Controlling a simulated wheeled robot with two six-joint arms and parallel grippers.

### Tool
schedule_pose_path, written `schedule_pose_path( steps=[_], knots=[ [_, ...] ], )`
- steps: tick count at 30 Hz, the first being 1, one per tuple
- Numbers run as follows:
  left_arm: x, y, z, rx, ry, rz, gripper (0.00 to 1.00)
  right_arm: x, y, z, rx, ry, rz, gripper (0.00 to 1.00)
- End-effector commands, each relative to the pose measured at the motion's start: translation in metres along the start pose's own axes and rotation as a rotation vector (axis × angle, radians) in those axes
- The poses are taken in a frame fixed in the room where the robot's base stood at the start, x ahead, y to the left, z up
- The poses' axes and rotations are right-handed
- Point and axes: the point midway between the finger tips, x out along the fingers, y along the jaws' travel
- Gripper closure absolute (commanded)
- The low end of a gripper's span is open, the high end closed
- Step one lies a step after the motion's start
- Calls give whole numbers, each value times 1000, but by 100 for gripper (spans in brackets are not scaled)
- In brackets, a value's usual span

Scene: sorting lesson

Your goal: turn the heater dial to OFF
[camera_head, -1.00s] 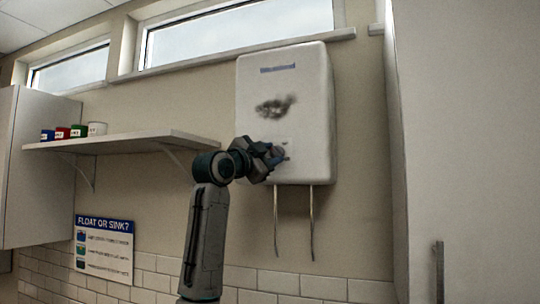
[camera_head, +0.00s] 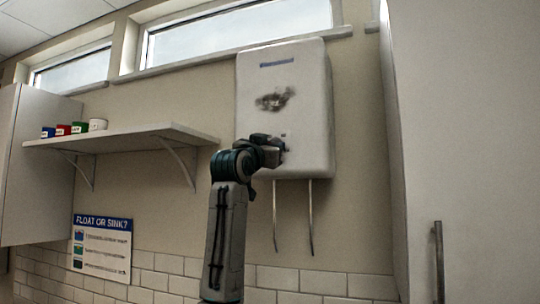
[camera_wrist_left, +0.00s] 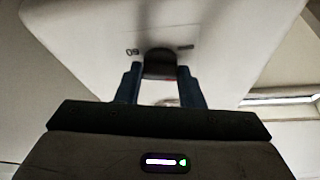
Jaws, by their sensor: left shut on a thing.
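The white heater (camera_head: 312,110) hangs on the wall, with a blue label strip near its top and a dark smudge on its front. My left gripper (camera_head: 280,147) is at the lower part of its front. In the left wrist view the two fingers (camera_wrist_left: 160,85) are shut on the dark dial (camera_wrist_left: 160,62), one on each side. Small dark marks, one like "60", show on the white face beside the dial. The dial's pointer and an OFF mark cannot be made out. In the head view the gripper hides the dial. My right gripper is not in view.
A shelf (camera_head: 130,137) with several small coloured pots and a white one is on the left wall. Two pipes (camera_head: 310,220) hang below the heater. A tall white cabinet (camera_head: 460,150) with a handle stands at the right. A "FLOAT OR SINK?" poster (camera_head: 102,247) is low at left.

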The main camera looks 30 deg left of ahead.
Motion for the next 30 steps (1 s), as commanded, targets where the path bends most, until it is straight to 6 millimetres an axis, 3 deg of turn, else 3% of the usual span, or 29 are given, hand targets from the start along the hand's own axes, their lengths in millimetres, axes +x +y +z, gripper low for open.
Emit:
schedule_pose_path(
  steps=[12,30],
  knots=[
    [-1,6,3,-360,-3,-147,88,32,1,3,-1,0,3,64],
    [1,8,-1,-687,-4,-284,88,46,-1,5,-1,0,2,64]
  ],
)
